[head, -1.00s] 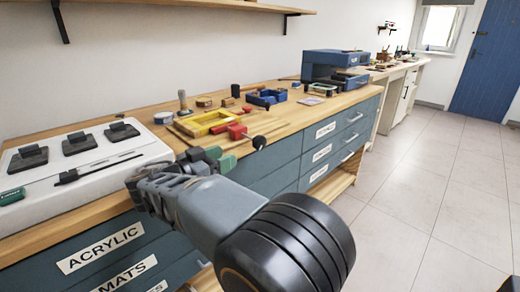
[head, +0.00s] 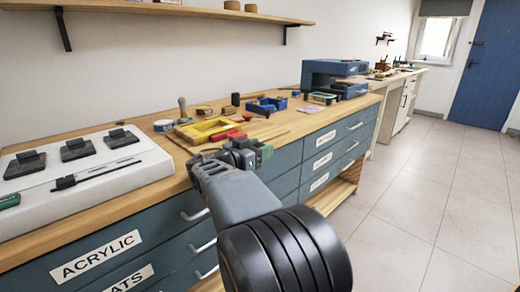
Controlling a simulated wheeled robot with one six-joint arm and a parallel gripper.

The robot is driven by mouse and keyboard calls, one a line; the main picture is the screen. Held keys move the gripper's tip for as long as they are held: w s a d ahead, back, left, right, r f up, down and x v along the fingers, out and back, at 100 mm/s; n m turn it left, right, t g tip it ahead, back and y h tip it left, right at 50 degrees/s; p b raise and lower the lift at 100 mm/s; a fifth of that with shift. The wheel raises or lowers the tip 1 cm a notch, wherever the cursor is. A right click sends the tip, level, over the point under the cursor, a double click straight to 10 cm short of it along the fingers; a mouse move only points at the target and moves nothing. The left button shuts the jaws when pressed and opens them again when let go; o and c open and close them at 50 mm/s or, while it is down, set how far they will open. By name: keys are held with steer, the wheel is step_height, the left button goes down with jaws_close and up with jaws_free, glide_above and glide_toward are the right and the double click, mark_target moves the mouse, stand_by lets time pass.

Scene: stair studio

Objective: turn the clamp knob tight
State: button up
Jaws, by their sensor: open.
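The red clamp (head: 228,136) lies at the front edge of the wooden bench, beside a yellow frame (head: 203,130). Its black knob is hidden behind my gripper in this view. My gripper (head: 246,149), with green fingertips, is at the bench's front edge, just in front of the clamp's knob end. It is open. Whether the knob lies between the fingers, or touches them, I cannot tell.
A blue tray (head: 266,106) and small wooden pieces lie behind the clamp. A white unit with black pads (head: 100,170) fills the left of the bench. A blue machine (head: 335,75) stands farther right. The tiled floor (head: 430,200) at right is clear.

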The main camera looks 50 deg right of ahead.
steer(key=shift+f, duration=0.1)
steer(key=c, duration=0.7)
steer(key=shift+d, duration=0.15)
steer(key=shift+c, duration=0.2)
steer(key=shift+y, duration=0.3)
